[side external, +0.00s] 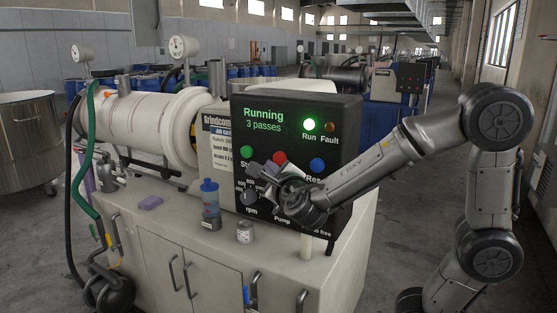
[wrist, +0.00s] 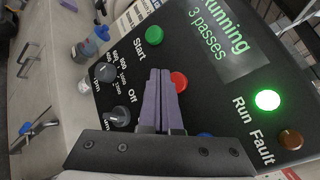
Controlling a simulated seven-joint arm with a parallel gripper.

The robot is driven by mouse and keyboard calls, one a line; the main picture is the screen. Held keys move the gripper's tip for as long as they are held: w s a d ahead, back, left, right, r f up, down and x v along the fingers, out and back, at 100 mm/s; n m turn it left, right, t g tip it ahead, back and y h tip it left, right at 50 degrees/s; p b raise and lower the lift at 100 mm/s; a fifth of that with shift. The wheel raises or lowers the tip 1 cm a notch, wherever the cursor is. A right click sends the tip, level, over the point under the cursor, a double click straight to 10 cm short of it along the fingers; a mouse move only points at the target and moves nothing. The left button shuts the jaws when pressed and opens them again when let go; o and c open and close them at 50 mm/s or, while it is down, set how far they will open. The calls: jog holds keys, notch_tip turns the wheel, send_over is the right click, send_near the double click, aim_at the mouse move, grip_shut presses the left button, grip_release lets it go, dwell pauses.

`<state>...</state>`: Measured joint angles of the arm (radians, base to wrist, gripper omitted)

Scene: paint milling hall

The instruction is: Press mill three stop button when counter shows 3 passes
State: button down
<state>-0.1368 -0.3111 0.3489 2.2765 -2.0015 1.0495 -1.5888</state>
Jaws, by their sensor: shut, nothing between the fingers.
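The black control panel (side external: 340,112) faces me on the mill cabinet. Its display (wrist: 215,38) reads "Running" and "3 passes"; the same words show in the side view (side external: 263,120). The red button (wrist: 180,81) sits between the green start button (wrist: 154,33) and the blue button (wrist: 205,135). It also shows in the side view (side external: 280,158); its label is hidden. My gripper (wrist: 160,72) is shut and empty, its purple-grey fingertips beside the red button and overlapping its edge in the wrist view. I cannot tell whether they touch it. No mill number is readable.
The green Run lamp (side external: 309,125) is lit; the amber Fault lamp (side external: 331,127) looks dark. Knobs (wrist: 105,72) sit on the panel's lower part.

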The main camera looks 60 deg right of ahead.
aim_at(274, 160)
jog(key=shift+d, duration=0.75)
jog(key=shift+d, duration=0.15)
dwell(1.4)
jog(key=shift+d, duration=0.3)
jog(key=shift+d, duration=0.45)
dwell(0.8)
jog(key=shift+a, duration=0.9)
jog(key=shift+a, duration=0.1)
jog(key=a, duration=0.4)
jog(key=shift+a, duration=0.4)
